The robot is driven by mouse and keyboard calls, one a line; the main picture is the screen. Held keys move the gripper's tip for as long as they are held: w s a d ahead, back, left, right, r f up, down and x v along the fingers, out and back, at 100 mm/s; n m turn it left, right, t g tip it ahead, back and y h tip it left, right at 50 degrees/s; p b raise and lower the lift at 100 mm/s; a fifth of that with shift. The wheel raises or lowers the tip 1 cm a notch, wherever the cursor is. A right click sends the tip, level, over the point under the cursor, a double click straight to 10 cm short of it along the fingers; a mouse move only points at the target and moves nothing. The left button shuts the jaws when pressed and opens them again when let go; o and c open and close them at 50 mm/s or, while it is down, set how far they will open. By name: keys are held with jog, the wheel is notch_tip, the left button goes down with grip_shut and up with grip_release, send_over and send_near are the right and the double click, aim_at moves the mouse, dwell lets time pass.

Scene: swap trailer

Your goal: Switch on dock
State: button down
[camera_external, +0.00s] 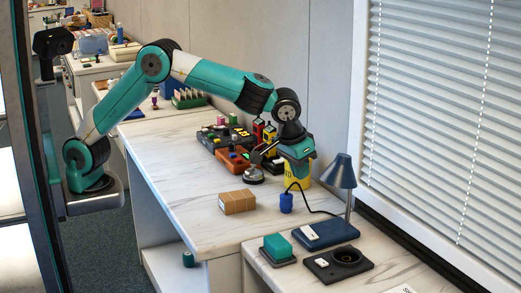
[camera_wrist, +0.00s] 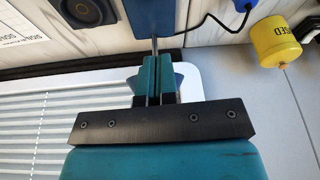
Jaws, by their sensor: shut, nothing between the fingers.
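What looks like the dock is a dark flat block with a round socket (camera_external: 352,256) and a small white switch (camera_external: 322,263), on the front right counter. In the wrist view its socket (camera_wrist: 90,12) shows at the top left; the switch cannot be made out there. My gripper (camera_wrist: 154,82) is shut and empty. In the external view, my gripper's teal body hangs over the long counter near the yellow canister (camera_external: 306,173), left of and behind the dock and apart from it. Its fingertips are hard to make out there.
A blue lamp (camera_external: 340,172) stands beside the dock, its base carrying a white switch. A cable runs to a blue plug (camera_external: 286,203). A teal block (camera_external: 278,246), cardboard box (camera_external: 238,202) and bell (camera_external: 253,176) stand nearby. Blinds (camera_external: 430,110) border the right. The long counter's near left is clear.

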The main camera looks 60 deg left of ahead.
jog(key=m+h+p, duration=0.1)
send_over(325, 263)
jog(key=s+a, duration=0.1)
jog(key=s, duration=0.3)
notch_tip(325, 263, down, 2)
jog(key=shift+w+f, duration=0.1)
jog(key=shift+w, duration=0.05)
jog(key=shift+f, duration=0.15)
jog(key=x, duration=0.8)
jog(key=p+x, duration=0.1)
jog(key=x, duration=0.3)
jog(key=shift+s+f, duration=0.3)
jog(key=shift+d+f, duration=0.15)
jog(key=shift+f, duration=0.45)
